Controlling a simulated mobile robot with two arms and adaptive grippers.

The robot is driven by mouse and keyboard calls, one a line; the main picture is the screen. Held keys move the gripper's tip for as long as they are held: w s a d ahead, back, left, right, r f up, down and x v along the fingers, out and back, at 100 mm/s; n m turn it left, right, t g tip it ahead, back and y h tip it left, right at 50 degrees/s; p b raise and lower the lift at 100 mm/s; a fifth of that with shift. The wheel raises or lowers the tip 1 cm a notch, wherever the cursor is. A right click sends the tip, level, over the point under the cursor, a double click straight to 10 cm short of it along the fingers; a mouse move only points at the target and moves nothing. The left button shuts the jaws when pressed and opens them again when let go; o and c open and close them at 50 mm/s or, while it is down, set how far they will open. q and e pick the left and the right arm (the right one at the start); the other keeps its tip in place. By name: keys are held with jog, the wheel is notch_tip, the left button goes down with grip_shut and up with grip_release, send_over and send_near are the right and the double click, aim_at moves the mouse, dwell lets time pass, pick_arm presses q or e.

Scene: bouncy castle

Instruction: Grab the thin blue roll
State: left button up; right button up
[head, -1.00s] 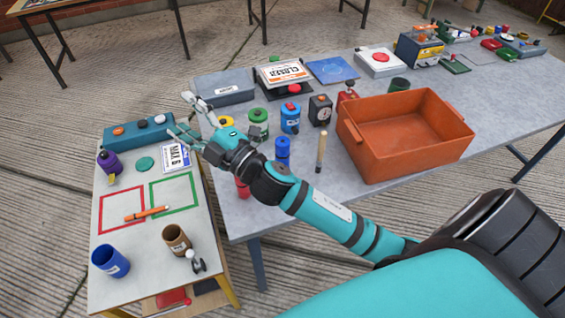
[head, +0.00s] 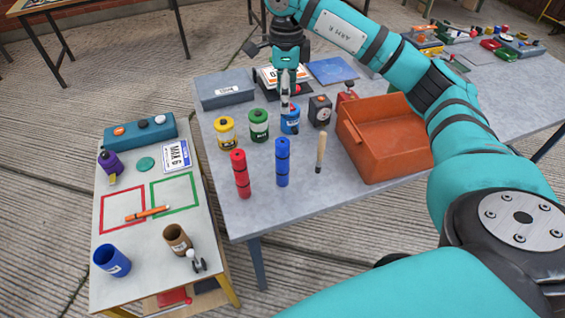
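The thin blue roll (head: 282,163) stands upright on the grey table, between a thin red roll (head: 241,174) and a wooden-handled stick (head: 320,153). My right arm comes in from the right and arches over the table. My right gripper (head: 288,104) points down behind the blue roll, apart from it. Its fingers overlap the blue can (head: 291,121) in the picture. They show edge-on, so their opening cannot be judged. My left gripper is not in view.
Yellow (head: 225,132) and green (head: 258,126) cans stand behind the rolls. An orange crate (head: 386,165) is to the right, partly behind my arm. A low side table (head: 160,215) with cups and a marker is at left. The table front is clear.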

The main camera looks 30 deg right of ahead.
aim_at(284, 142)
notch_tip(284, 142, down, 11)
jog(key=p, duration=0.3)
jog(key=shift+a+r, duration=0.1)
jog(key=shift+r, duration=0.1)
jog(key=f+p, duration=0.1)
jog(key=f, duration=0.2)
jog(key=f+p, duration=0.1)
jog(key=shift+s+a+f+p, duration=0.25)
jog(key=shift+a+f+p, duration=0.05)
jog(key=shift+a+f, duration=0.05)
jog(key=shift+f, duration=0.4)
jog(key=shift+c, duration=0.4)
grip_shut()
